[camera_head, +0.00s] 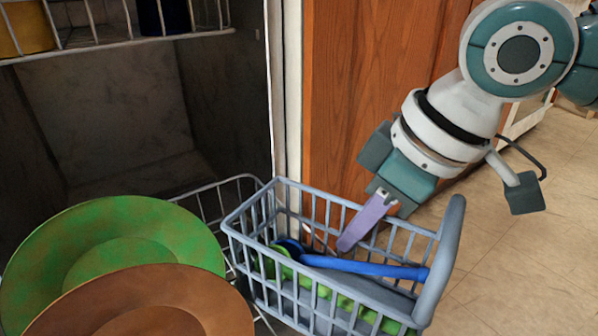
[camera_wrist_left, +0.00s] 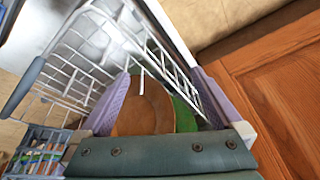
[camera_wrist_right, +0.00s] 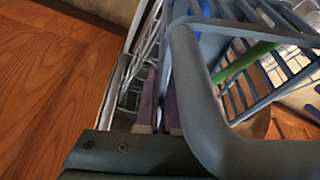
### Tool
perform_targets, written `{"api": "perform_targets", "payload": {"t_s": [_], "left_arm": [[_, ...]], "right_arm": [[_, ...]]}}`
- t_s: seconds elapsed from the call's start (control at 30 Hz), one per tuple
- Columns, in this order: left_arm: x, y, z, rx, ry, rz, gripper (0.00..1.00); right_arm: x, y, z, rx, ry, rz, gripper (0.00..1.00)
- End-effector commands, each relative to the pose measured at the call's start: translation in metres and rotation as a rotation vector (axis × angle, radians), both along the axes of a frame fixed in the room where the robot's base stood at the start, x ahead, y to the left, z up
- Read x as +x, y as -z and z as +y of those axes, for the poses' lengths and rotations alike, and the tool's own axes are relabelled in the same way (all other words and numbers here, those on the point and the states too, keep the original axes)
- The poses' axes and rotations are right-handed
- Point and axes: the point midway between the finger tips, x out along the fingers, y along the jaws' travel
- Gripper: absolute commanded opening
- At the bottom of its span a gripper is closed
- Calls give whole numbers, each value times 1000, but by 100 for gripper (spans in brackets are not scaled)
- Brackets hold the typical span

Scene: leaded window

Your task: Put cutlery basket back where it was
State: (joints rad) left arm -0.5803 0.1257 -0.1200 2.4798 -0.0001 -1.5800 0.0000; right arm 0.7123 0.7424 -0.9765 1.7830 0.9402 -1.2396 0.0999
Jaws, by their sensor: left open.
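The cutlery basket (camera_head: 335,270) is blue-grey with a thick handle and holds blue and green cutlery. It is at the right side of the lower rack (camera_head: 222,200), beside the plates, and looks slightly tilted. My right gripper (camera_head: 368,222) reaches down to the basket's far wall, with one lavender finger showing inside. In the right wrist view its fingers (camera_wrist_right: 160,112) are close together at the basket wall, behind the handle (camera_wrist_right: 195,90). How far the basket's bottom is from the rack is hidden.
A green plate (camera_head: 140,232) and a brown plate (camera_head: 150,305) stand in the rack. The upper rack (camera_head: 120,38) holds a yellow and a dark item. A wooden cabinet front (camera_head: 345,90) is right of the dishwasher. Open floor (camera_head: 510,260) lies at the right.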

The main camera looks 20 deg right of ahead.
Motion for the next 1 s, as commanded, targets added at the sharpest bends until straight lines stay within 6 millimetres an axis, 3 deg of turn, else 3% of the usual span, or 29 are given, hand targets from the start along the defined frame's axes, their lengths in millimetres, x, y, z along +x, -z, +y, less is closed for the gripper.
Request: {"api": "perform_targets", "payload": {"t_s": [0.2,0.5,0.77,0.9,1.0], "left_arm": [[0,-2,0,-1,-1,0,100],[0,-2,-2,-8,-6,-1,100],[0,-1,-3,-11,-7,0,100],[0,5,-3,-10,-6,-1,100],[0,-21,-2,-9,-7,3,100]], "right_arm": [[0,4,0,0,-1,-1,0],[0,4,0,-1,-1,0,35],[0,3,0,-1,-1,-1,35],[1,-9,-1,-2,-1,-5,35],[-6,-36,-6,-2,0,-1,35]]}}
